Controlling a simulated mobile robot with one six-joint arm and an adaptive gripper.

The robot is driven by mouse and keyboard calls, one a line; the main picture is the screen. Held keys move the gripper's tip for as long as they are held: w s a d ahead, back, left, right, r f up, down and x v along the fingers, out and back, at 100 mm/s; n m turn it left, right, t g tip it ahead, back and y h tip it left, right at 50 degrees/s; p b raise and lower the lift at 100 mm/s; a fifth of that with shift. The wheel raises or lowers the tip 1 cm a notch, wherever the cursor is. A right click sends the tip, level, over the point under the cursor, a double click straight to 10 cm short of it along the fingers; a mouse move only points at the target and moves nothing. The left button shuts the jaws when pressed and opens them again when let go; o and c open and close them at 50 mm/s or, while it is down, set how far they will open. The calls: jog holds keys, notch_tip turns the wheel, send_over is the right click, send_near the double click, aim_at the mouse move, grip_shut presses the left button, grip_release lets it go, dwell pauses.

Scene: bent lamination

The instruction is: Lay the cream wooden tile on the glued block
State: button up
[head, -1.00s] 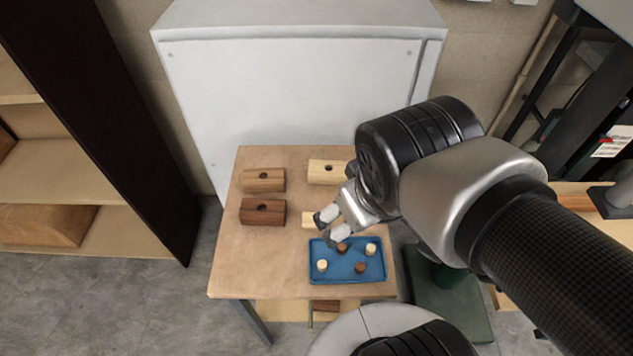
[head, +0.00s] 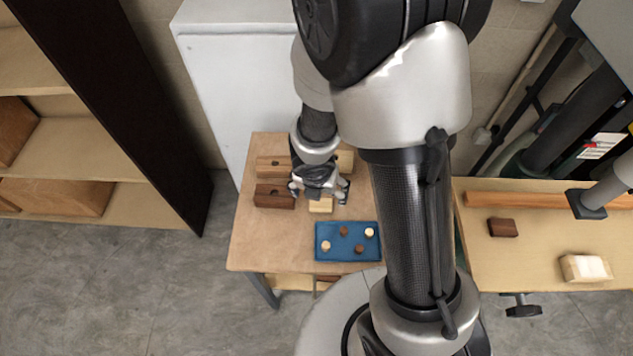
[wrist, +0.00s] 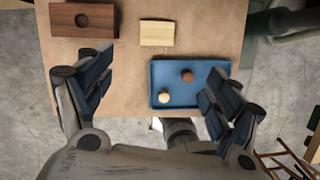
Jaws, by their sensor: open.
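The cream wooden tile (head: 320,205) lies flat on the small table, just behind the blue tray; it also shows in the wrist view (wrist: 157,32). My gripper (head: 320,193) hangs above the table close to the tile, apart from it as far as I can tell. In the wrist view my gripper (wrist: 158,72) is open and empty, with the tile beyond the gap between its fingers. A pale block (head: 585,268) with a whitish top patch lies on the workbench at right. It looks like the glued block.
The blue tray (head: 322,253) holds several light and dark pegs. Bored blocks stand behind it: dark brown (head: 272,197), mid-brown (head: 268,167) and cream (head: 346,160), partly hidden. A small dark piece (head: 502,228) lies on the workbench (head: 530,270). A white cabinet (head: 215,70) stands behind.

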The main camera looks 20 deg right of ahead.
jog(key=b, duration=0.8)
send_near(321, 205)
jog(key=shift+s+d+f, duration=0.1)
jog(key=shift+f, duration=0.45)
jog(key=shift+s+d+f, duration=0.1)
jog(key=shift+f, duration=0.5)
jog(key=shift+w+b+x, duration=0.2)
jog(key=shift+b+x, duration=0.65)
jog(key=shift+x, duration=0.7)
jog(key=shift+w+b+x, duration=0.2)
jog(key=shift+b+x, duration=0.65)
jog(key=shift+x, duration=0.7)
jog(key=shift+a+r, duration=0.15)
jog(key=shift+c, duration=0.3)
jog(key=c, duration=1)
